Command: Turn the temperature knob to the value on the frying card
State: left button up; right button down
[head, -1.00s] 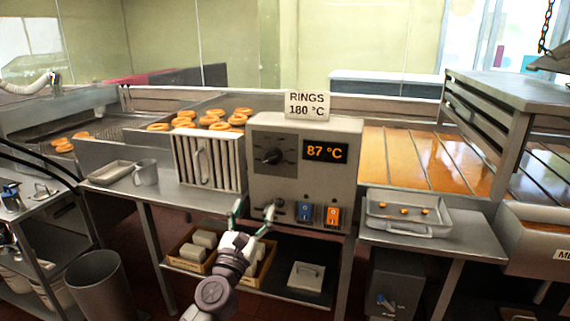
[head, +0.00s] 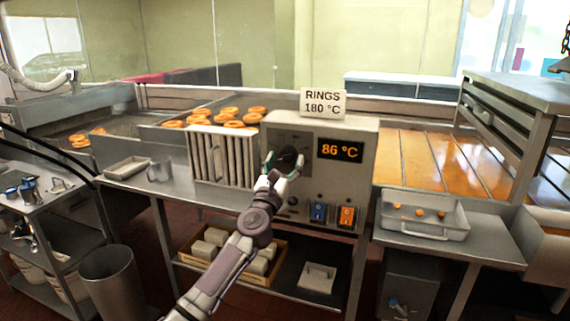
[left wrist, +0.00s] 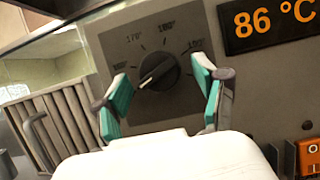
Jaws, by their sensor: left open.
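The frying card (head: 323,102) stands on top of the grey control box (head: 348,178) and reads "RINGS 180 °C". The black temperature knob (left wrist: 158,70) sits on a dark dial plate with marks; 170° and 180° are legible above it, and another to the right is partly hidden. A white line on the knob slants from lower left to upper right. My left gripper (left wrist: 162,88) is open, its green fingers on either side of the knob; contact is not clear. In the head view the gripper (head: 284,165) partly covers the knob. My right gripper is not in view.
The display (head: 340,149) reads 86 °C. A blue switch (head: 318,212) and an orange switch (head: 346,216) sit below. A ribbed panel (head: 215,157) stands left of the box. A tray (head: 424,215) with small rings is at right.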

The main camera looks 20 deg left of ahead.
pick_arm(q)
jog(key=shift+w, duration=0.15)
jog(key=c, duration=1.1)
jog(key=shift+c, duration=0.2)
